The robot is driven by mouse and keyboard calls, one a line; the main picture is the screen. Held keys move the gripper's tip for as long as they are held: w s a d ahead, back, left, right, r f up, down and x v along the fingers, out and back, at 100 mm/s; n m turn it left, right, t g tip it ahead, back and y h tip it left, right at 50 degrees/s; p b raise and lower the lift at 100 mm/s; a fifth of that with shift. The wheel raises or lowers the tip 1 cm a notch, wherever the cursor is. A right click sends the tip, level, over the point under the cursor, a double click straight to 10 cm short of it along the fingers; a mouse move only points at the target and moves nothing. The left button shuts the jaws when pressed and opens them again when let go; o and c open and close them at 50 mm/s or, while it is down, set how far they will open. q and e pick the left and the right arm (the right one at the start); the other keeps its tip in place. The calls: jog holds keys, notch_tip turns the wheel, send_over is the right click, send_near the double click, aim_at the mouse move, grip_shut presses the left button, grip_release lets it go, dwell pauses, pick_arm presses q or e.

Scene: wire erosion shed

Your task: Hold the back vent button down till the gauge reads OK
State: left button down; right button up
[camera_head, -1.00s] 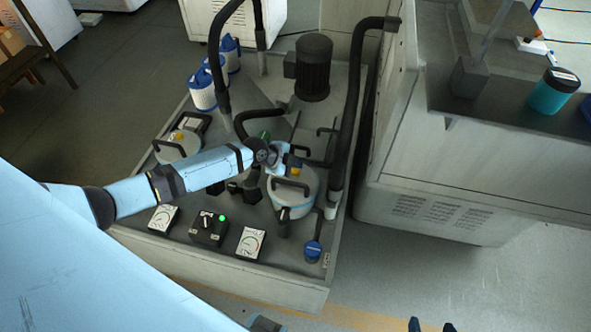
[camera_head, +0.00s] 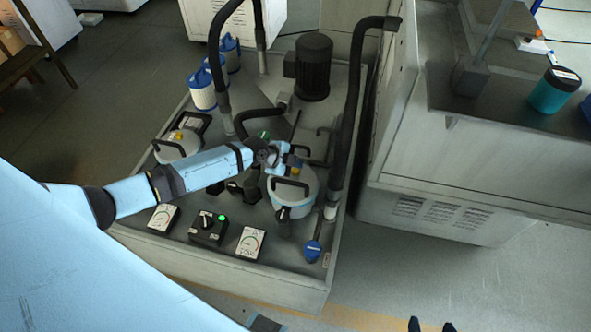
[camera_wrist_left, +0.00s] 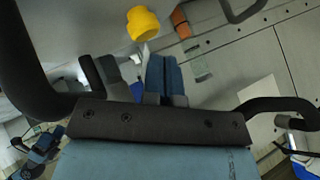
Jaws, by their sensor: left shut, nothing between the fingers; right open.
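Two white lidded canisters with black handles stand on the machine deck, one at the back left (camera_head: 170,153) and one at the right (camera_head: 285,200). A yellow button (camera_head: 179,136) shows on the back left one. My left gripper (camera_head: 283,162) is shut and empty over the right canister's far side, hiding part of its lid. In the left wrist view a yellow button (camera_wrist_left: 143,24) lies beyond and left of the shut fingertips (camera_wrist_left: 162,62), seemingly apart from them. Two gauges, left (camera_head: 163,217) and right (camera_head: 250,242), are too small to read. My right gripper (camera_head: 431,326) is open at the bottom edge.
A switch box (camera_head: 208,228) with a lit green lamp sits between the gauges. Black hoses and a motor (camera_head: 313,68) stand behind the canisters. A blue-headed valve (camera_head: 313,250) is at the front right. White-blue filters (camera_head: 203,88) stand at the back left.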

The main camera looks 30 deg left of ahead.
pick_arm(q)
jog(key=shift+f+b, duration=0.3)
jog(key=shift+b, duration=0.05)
jog(key=shift+f, duration=0.15)
dwell(0.3)
